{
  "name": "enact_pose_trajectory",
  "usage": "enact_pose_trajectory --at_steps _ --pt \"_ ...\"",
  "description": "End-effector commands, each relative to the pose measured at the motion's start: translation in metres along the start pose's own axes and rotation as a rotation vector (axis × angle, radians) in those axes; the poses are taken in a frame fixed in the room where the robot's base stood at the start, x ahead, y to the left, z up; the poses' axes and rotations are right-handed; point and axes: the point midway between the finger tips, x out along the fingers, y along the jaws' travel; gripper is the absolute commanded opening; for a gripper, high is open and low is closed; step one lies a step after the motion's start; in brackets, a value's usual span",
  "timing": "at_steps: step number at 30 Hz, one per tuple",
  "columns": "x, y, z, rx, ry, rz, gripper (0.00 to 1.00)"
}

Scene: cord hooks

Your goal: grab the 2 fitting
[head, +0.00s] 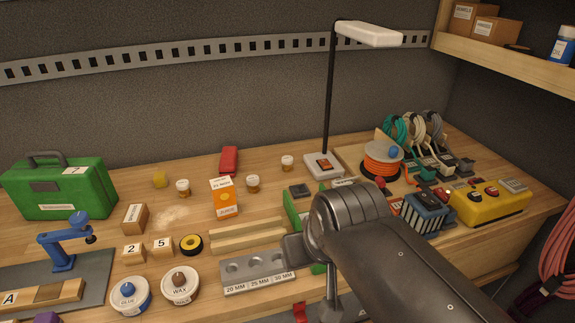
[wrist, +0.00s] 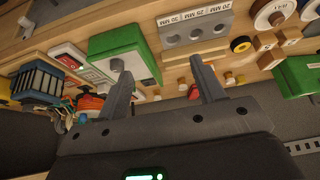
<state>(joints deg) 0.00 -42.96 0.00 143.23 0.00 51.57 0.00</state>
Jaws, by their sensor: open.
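A small wooden block labelled 2 (head: 132,253) stands on the bench at the left in the head view, left of a similar block labelled 5 (head: 161,248). In the wrist view, turned nearly upside down, the 2 block appears to be the small block at the upper right (wrist: 290,34); its label is too small to read there. My gripper (wrist: 160,82) is open, with nothing between its fingers. It is well to the right of the 2 block in the head view, where my arm hides most of it.
A yellow-black tape roll (head: 191,244) is right of the 5 block. A wooden box (head: 134,218) stands behind, and blue (head: 130,296) and wax (head: 180,286) tins in front. A grey holed block (head: 258,272) and wooden strips (head: 247,235) lie towards my gripper.

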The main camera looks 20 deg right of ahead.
Motion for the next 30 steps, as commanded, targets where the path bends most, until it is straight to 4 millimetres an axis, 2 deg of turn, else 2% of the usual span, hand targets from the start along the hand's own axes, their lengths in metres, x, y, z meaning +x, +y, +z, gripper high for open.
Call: enact_pose_trajectory --at_steps 5,11,17,23,30 --pt "0.000 0.002 -0.018 0.008 -0.006 0.003 0.62" --pt "0.004 0.008 -0.079 0.032 -0.021 0.012 0.62" --pt "0.021 0.017 -0.146 0.062 -0.034 0.024 0.62" --pt "0.051 0.029 -0.209 0.090 -0.047 0.036 0.62" --pt "0.103 0.047 -0.277 0.124 -0.064 0.052 0.62"
